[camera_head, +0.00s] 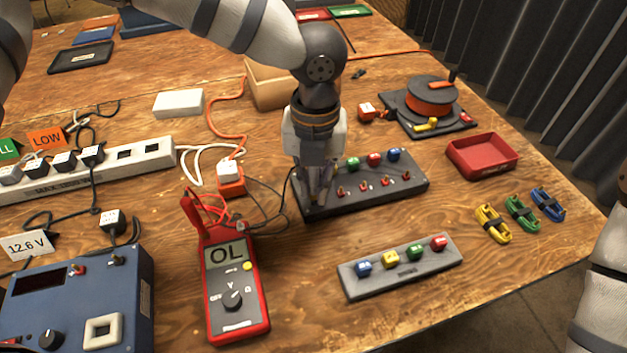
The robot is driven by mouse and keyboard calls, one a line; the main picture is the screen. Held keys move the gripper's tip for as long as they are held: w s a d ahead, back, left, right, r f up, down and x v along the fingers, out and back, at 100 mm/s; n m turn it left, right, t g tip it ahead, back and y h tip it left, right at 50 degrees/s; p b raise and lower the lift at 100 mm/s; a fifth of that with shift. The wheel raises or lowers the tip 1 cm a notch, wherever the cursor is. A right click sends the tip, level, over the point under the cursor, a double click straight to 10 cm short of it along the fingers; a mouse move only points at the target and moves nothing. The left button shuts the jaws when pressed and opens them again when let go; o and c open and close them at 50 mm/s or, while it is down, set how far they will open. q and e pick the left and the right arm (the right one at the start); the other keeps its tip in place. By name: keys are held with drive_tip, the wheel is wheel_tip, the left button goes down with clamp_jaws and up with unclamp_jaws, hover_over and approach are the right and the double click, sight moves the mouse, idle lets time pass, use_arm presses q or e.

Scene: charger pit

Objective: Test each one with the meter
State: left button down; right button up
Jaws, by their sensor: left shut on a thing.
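The red meter (236,290) lies in the front middle, its screen reading OL. Red and dark leads run from its top. A black test panel (415,190) has red toggle switches and green, red and blue plugs along its back. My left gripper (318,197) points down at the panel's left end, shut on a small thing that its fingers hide. A thin dark lead runs close to it. A grey holder (362,290) in front carries blue, yellow, green and red plugs (439,243). My right arm shows at the right edge, its gripper out of view.
A blue supply box (145,300) stands front left, with a power strip (150,155) behind it. A red tray (483,155), cable reel (430,100) and coiled yellow, green and blue cables (520,212) lie right. A wooden box (268,88) stands behind my gripper.

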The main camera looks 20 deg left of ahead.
use_arm(q)
drive_tip(key=shift+f, duration=0.3)
idle(0.5)
drive_tip(key=c, duration=1.2)
unclamp_jaws()
drive_tip(key=shift+r+p, duration=0.55)
drive_tip(key=shift+r, duration=3.2)
use_arm(e)
drive_tip(key=shift+w+r+t, duration=0.3)
drive_tip(key=shift+w+r, duration=0.4)
drive_tip(key=shift+w, duration=0.05)
